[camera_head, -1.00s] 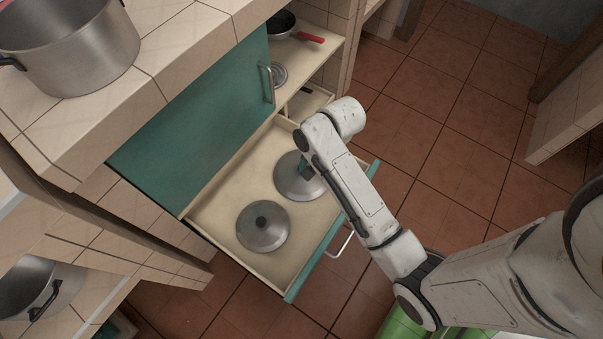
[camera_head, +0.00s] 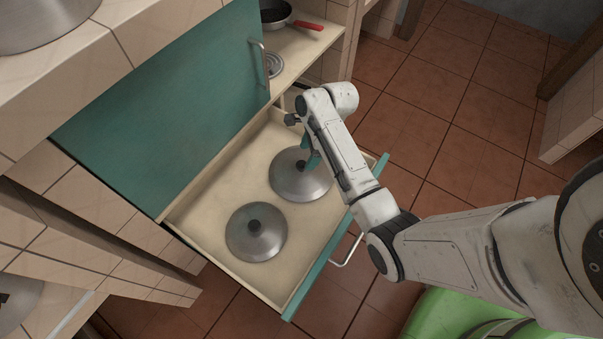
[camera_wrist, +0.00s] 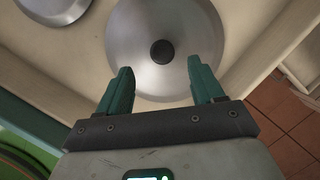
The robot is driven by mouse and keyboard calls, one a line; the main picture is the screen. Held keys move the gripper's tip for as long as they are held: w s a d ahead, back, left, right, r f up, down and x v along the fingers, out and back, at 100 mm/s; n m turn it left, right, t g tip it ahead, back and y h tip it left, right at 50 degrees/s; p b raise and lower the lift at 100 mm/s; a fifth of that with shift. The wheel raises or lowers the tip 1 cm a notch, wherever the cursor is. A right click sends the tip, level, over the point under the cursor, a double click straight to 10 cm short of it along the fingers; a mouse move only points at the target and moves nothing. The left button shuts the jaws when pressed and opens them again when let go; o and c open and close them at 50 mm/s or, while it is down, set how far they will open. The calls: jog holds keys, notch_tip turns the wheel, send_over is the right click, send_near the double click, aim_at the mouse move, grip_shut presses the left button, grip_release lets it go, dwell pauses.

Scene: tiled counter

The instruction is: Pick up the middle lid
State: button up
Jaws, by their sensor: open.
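Two round metal lids with dark knobs lie in the open drawer. The farther lid (camera_head: 290,187) is partly hidden by my gripper (camera_head: 309,158), whose teal fingers hang over it in the head view. In the wrist view this lid (camera_wrist: 135,25) fills the centre, with its black knob ahead of and between the spread fingertips of my gripper (camera_wrist: 160,70). My gripper is open and empty. I cannot tell whether the fingertips touch the lid. The nearer lid (camera_head: 257,247) lies apart from it and shows at the wrist view's top left (camera_wrist: 52,6). A smaller lid-like disc (camera_head: 273,65) is on the shelf.
The drawer (camera_head: 190,212) has low walls and a teal front with a metal handle (camera_head: 347,250). A teal cabinet door (camera_head: 170,100) stands at the left. A pan with a red handle (camera_head: 309,25) sits on the shelf. Tiled floor is open at the right.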

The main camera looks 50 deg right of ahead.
aim_at(302, 164)
jog(key=shift+b+x, duration=1.7)
jog(key=shift+x, duration=1.05)
jog(key=shift+w+r, duration=0.15)
grip_shut()
